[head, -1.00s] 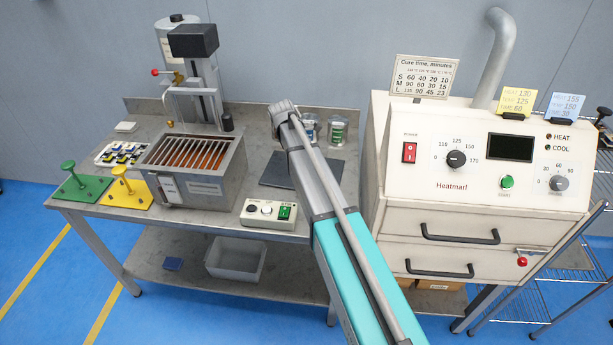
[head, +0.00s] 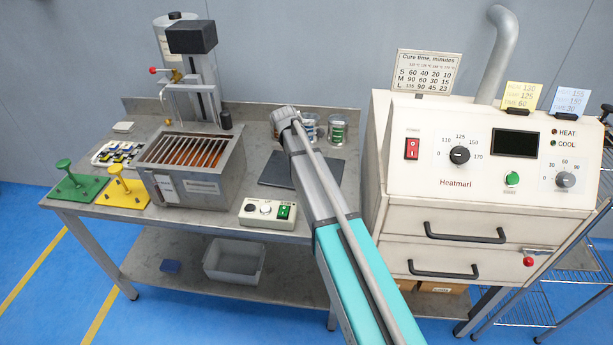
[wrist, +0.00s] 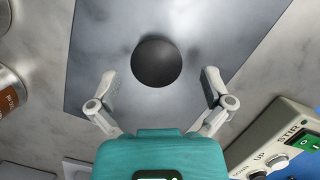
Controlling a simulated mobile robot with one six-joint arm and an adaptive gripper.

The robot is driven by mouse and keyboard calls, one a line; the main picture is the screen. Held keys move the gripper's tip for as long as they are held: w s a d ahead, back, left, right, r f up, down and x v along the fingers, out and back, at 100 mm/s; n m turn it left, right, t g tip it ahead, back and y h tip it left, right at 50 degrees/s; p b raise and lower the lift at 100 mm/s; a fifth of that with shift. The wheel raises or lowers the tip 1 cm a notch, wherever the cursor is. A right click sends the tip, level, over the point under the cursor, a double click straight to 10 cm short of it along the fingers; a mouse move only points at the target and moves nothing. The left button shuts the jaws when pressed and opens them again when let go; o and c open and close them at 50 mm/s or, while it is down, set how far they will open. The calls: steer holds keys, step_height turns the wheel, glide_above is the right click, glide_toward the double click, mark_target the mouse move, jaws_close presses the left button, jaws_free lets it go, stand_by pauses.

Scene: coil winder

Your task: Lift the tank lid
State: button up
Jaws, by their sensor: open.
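The tank (head: 195,180) is a grey metal box on the bench, with bars across its open top and orange-brown liquid below. A dark flat plate, which looks like the tank lid (head: 273,171), lies on the bench to the right of the tank. In the wrist view the lid (wrist: 110,40) carries a round black knob (wrist: 157,63). My gripper (wrist: 160,84) is open above the lid. Its two fingers are apart on the left and right of the knob and a little below it in the picture. In the head view my arm hides the gripper and part of the lid.
A control box (head: 267,211) with a green switch sits in front of the lid. Jars (head: 337,131) stand behind it. A large white oven (head: 480,170) stands to the right. Green (head: 78,186) and yellow (head: 122,190) handled plates lie left of the tank.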

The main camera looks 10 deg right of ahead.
steer(key=shift+b+x, duration=0.75)
steer(key=shift+x, duration=0.3)
steer(key=c, duration=1.3)
steer(key=shift+r, duration=0.2)
step_height(320, 180, up, 3)
steer(key=p, duration=0.3)
steer(key=s+a+r+p, duration=0.1)
steer(key=s+r+p, duration=0.8)
steer(key=s, duration=0.5)
steer(key=shift+a+r+p, duration=0.2)
steer(key=shift+r+p, duration=0.1)
steer(key=shift+p, duration=0.25)
